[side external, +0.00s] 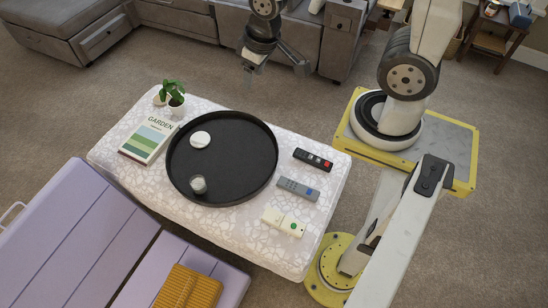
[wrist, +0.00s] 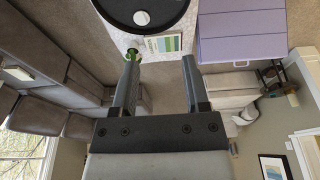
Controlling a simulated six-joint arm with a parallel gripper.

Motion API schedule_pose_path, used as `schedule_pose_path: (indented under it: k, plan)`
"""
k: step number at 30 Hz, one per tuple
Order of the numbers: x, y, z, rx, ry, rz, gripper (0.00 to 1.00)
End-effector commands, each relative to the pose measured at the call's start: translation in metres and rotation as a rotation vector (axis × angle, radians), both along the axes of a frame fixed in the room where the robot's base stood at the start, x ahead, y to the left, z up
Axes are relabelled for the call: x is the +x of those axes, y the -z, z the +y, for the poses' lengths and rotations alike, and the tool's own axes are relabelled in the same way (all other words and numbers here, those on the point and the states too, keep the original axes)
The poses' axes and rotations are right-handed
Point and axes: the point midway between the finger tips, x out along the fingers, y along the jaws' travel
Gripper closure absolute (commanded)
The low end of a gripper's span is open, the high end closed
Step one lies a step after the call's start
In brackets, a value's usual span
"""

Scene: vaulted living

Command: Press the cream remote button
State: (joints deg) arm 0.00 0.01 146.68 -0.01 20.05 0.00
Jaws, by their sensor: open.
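The cream remote (side external: 284,221) lies near the front right corner of the terrazzo-patterned table (side external: 250,237) in the side view. A small green button (side external: 294,226) shows toward its right end. My gripper (side external: 274,68) is open and empty, raised beyond the far side of the table and well away from the cream remote. In the wrist view my gripper (wrist: 160,58) shows its two fingers spread apart with nothing between them. The cream remote is not visible in the wrist view.
A grey remote (side external: 298,189) and a black remote (side external: 313,160) lie beyond the cream one. A round black tray (side external: 235,138) holds a white disc (side external: 200,139) and a glass (side external: 198,185). A book (side external: 149,140), potted plants (side external: 176,104) and a lavender bench (side external: 75,235) are leftward.

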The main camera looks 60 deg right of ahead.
Motion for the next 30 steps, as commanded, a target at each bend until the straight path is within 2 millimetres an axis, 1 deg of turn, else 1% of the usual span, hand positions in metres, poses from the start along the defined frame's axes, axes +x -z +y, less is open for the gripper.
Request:
schedule_pose_path:
  k: [1,2,3,5,6,7,30]
  plan:
    - [0.0,0.0,0.0,0.0,0.0,0.0,0.41]
    - [0.0,0.0,0.0,0.0,0.0,0.0,0.51]
    - [0.0,0.0,0.0,0.0,0.0,0.0,0.63]
    - [0.0001,0.0,0.0,0.0,0.0,0.0,0.82]
    - [0.0001,0.0,0.0,0.0,0.0,0.0,0.95]
    - [0.0001,0.0,0.0,0.0,0.0,0.0,1.0]
    - [0.0,0.0,0.0,0.0,0.0,0.0,1.0]
